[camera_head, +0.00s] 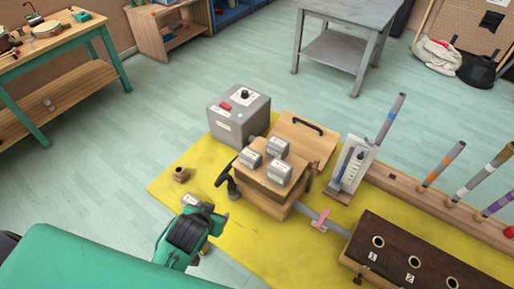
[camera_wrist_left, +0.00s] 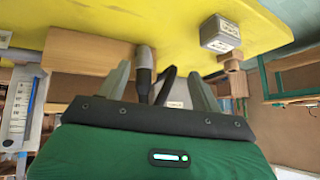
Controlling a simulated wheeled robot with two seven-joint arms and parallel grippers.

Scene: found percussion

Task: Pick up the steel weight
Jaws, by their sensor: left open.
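Several small grey metal weights with pale labels are in the head view. Some sit on top of the wooden box (camera_head: 262,190), one of them the front right weight (camera_head: 279,173). Another grey labelled weight (camera_head: 191,200) is on the yellow mat, partly hidden by my left gripper (camera_head: 203,219). A grey labelled weight (camera_wrist_left: 221,34) also shows in the left wrist view, to the right of the fingers and apart from them. My left gripper (camera_wrist_left: 162,86) is open, with a black handle (camera_wrist_left: 145,68) in view between its fingers. Whether it touches the handle I cannot tell.
A grey box (camera_head: 238,117) with a red switch stands behind the wooden box. A small wooden piece (camera_head: 180,174) is on the yellow mat (camera_head: 185,157). A dark wooden block with holes (camera_head: 410,262) and a rack of tubes (camera_head: 430,200) are at right.

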